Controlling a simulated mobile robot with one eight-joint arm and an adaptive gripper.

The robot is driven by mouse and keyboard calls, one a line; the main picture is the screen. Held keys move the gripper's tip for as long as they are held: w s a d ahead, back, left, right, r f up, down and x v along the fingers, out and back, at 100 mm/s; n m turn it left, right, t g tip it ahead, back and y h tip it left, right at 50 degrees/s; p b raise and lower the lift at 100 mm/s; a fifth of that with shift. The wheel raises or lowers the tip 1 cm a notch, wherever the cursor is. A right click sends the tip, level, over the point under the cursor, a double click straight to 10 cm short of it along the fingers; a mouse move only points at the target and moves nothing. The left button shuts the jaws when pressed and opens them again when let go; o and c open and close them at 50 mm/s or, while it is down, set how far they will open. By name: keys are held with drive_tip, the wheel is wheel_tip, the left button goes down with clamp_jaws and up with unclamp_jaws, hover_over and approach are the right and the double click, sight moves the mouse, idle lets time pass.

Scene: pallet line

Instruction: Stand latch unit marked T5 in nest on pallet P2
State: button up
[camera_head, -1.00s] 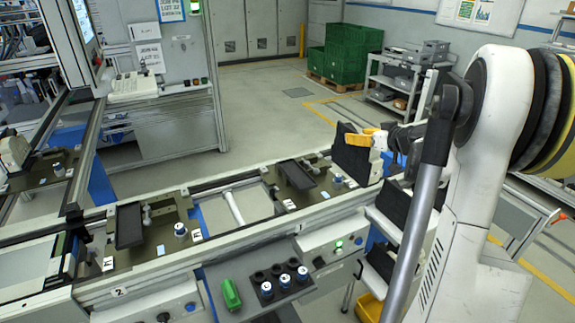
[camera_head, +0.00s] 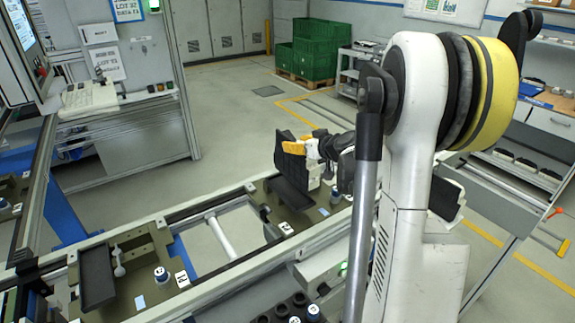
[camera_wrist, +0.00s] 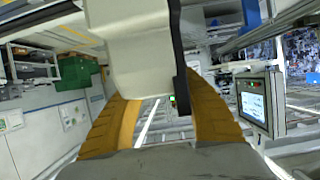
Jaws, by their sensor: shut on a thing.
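My gripper (camera_head: 303,148), with orange-yellow fingers, is shut on the latch unit (camera_head: 284,162), a black panel with a pale body behind it. The unit is upright, over the back part of the right pallet (camera_head: 268,222); I cannot tell whether it touches anything. In the wrist view its pale body (camera_wrist: 130,50) with a black edge fills the space between my fingers (camera_wrist: 165,120). A black slab-like nest part (camera_head: 290,198) stands on that pallet just below the unit.
A second pallet (camera_head: 140,287) at left has a similar black slab (camera_head: 97,277), a pin and a blue-ringed white-topped knob (camera_head: 161,274). Dark holders with knobs (camera_head: 313,312) are at the front. Green crates (camera_head: 306,48) stand far behind.

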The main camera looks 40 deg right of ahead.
sight(288, 177)
drive_tip(key=shift+w+a+f+b, duration=0.25)
drive_tip(key=shift+a+f, duration=0.15)
drive_tip(key=shift+f, duration=0.55)
drive_tip(key=shift+w+a+f+b, duration=0.15)
drive_tip(key=shift+a+f, duration=0.3)
drive_tip(key=shift+f, duration=0.45)
drive_tip(key=shift+w+a+f+b, duration=0.15)
drive_tip(key=shift+a+f+b, duration=0.2)
drive_tip(key=shift+f, duration=0.6)
drive_tip(key=shift+f, duration=0.2)
drive_tip(key=o, duration=1.4)
drive_tip(key=shift+c, duration=0.2)
drive_tip(key=shift+r, duration=0.15)
